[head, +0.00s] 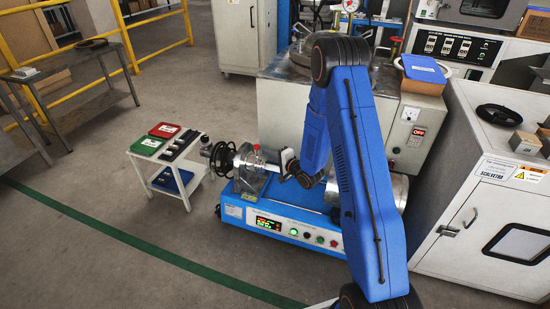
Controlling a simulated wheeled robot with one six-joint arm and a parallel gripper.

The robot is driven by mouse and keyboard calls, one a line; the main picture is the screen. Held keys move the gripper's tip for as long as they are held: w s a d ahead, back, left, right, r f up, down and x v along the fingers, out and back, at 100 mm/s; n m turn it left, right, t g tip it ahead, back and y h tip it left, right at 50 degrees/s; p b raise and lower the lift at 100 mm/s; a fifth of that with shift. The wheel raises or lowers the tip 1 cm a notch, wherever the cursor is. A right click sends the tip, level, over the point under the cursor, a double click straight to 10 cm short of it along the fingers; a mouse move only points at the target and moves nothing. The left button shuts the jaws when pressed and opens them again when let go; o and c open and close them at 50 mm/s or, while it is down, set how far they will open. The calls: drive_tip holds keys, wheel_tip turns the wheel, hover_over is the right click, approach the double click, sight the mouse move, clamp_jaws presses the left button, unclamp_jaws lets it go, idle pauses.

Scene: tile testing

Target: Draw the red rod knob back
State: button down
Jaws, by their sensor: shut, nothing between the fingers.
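The blue testing machine (290,232) stands on the floor in the middle of the head view, with a display and several buttons on its front. A small red knob (256,147) shows at the top of the clear and metal assembly (250,172) on the machine's left part. My gripper (281,164) is just right of that assembly, at the end of my blue arm. It is shut and empty, and looks apart from the red knob. The fingertips are small in this view, and my arm hides part of the machine's right side.
A small white cart (150,157) with a red bin (164,130) and a green bin (148,145) stands left of the machine. A metal cabinet (285,110) is close behind. A white oven cabinet (490,190) stands at right. Floor at front left is clear.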

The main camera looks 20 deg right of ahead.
sight(255, 147)
drive_tip(key=x, duration=0.3)
drive_tip(key=shift+w+a, duration=0.1)
drive_tip(key=shift+a, duration=0.05)
idle(0.3)
drive_tip(key=shift+w+a, duration=0.35)
drive_tip(key=shift+a, duration=0.2)
drive_tip(key=shift+w+a, duration=0.4)
drive_tip(key=shift+a, duration=0.15)
drive_tip(key=shift+d+r, duration=0.1)
drive_tip(key=shift+w, duration=0.1)
